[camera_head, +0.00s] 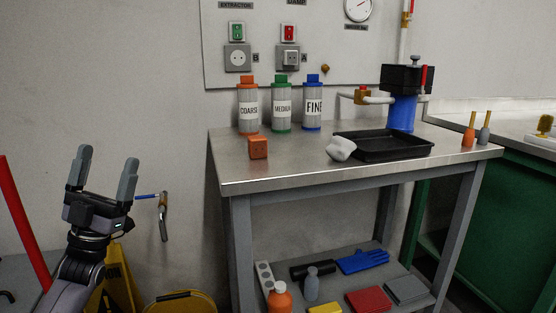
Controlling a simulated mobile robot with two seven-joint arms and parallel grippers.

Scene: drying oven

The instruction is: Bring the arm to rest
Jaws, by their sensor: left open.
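My left gripper (102,177) is in the lower left of the head view. Its two grey fingers point up and stand apart, with nothing between them. It is left of the steel-topped table (300,172) and clear of it, in front of the grey wall. My left arm comes up from the bottom edge below the gripper. My right gripper does not show.
Bottles marked coarse (248,108), medium (282,106) and fine (312,106) stand on the table. An orange block (258,148), a white lump (341,148) and a black tray (400,152) are there too. A wall handle (163,218) is just right of my gripper. A yellow bucket (180,303) stands below.

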